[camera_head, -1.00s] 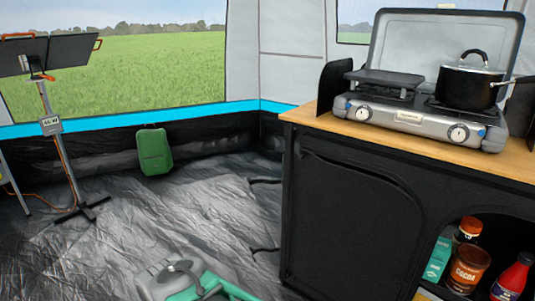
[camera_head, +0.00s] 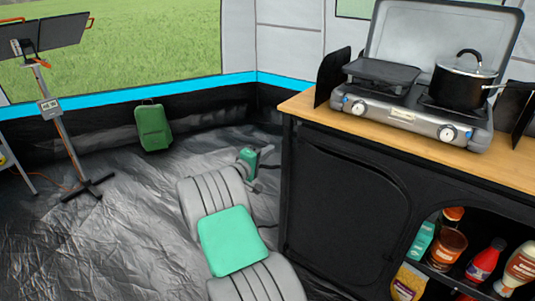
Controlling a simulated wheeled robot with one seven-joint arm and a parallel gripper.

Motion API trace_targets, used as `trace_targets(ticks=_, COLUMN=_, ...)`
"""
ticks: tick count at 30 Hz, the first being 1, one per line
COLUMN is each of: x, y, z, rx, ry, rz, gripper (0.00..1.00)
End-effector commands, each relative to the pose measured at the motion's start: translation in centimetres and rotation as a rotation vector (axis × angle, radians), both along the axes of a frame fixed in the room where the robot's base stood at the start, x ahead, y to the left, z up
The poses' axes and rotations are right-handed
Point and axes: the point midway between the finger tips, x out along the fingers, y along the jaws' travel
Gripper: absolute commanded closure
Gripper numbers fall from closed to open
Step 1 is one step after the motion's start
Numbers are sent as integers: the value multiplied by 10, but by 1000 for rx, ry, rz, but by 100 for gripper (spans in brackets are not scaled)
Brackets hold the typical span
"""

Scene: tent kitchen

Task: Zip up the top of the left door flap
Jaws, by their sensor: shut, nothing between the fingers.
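The left door flap (camera_head: 345,205) is a black fabric panel on the front of the black cabinet under the stove. It covers its compartment, and a curved seam runs along its top and down its right side. The zip pull is too small to make out. My gripper (camera_head: 264,157) is small in the picture, left of the cabinet's left front edge and apart from the flap. It looks shut and empty. My grey and green arm (camera_head: 231,240) reaches up to it from the bottom of the picture.
The wooden counter (camera_head: 305,103) carries a stove (camera_head: 405,110) with a black pot (camera_head: 464,87). The right compartment is open, with bottles and jars such as a red bottle (camera_head: 485,259). A green case (camera_head: 153,127) and a panel stand (camera_head: 62,140) are at left. Floor between is clear.

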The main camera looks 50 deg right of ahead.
Motion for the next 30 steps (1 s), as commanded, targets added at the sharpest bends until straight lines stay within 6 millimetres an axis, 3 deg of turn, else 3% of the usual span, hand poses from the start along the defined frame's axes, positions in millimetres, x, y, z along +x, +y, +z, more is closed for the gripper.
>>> trace_targets(ticks=8, x=5, y=-63, z=-4, rx=0, ry=-4, rz=-3, gripper=100)
trace_targets(ticks=15, x=-28, y=-71, z=-8, rx=1, ry=-3, rz=-1, gripper=100)
trace_targets(ticks=30, x=-32, y=-72, z=-7, rx=2, ry=-4, rz=0, gripper=100)
